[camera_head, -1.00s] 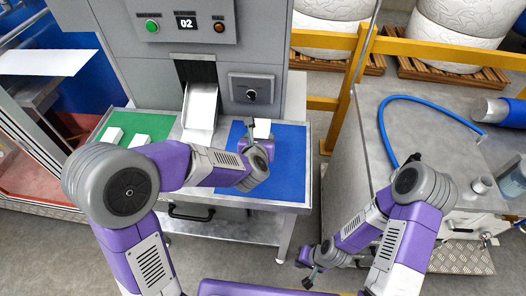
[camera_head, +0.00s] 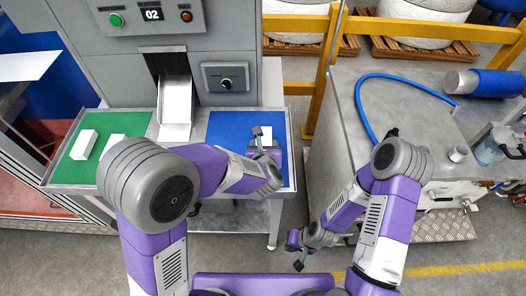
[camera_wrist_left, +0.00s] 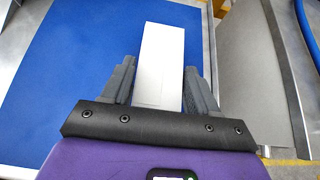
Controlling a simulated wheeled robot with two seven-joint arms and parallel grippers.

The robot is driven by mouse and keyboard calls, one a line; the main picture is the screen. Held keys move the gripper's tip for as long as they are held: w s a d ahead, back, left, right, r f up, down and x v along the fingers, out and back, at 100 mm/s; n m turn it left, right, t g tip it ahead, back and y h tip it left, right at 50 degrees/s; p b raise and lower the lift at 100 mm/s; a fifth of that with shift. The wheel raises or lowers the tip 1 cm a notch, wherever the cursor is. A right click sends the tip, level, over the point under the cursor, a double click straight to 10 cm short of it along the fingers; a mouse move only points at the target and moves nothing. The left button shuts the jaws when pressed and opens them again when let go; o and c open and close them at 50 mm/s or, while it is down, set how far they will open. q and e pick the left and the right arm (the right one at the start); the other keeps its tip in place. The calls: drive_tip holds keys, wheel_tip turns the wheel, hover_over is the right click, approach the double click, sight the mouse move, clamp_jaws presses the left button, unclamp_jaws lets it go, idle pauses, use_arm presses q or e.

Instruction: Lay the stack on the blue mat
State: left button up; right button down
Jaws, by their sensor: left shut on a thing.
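A white stack (camera_wrist_left: 163,55) stands out between the two dark fingers of my left gripper (camera_wrist_left: 159,78) in the left wrist view. The gripper is shut on it. In the head view my left gripper (camera_head: 263,142) is over the right part of the blue mat (camera_head: 226,124), and a bit of the white stack (camera_head: 266,131) shows beside it. The blue mat (camera_wrist_left: 60,60) also fills the left of the wrist view. I cannot tell whether the stack touches the mat. My right gripper (camera_head: 298,252) hangs low, away from the mats; its finger opening is unclear.
A green mat (camera_head: 70,172) to the left bears two white blocks (camera_head: 84,145). A metal chute (camera_head: 175,100) comes down between the mats from the grey machine (camera_head: 228,50). A grey bench (camera_head: 335,130) with a blue hose stands to the right. Most of the blue mat is bare.

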use_arm(q)
wheel_tip(320, 180, down, 2)
drive_tip(key=shift+f, duration=0.1)
drive_tip(key=shift+f+b, duration=0.15)
drive_tip(key=shift+b, duration=0.3)
drive_tip(key=o, duration=1.1)
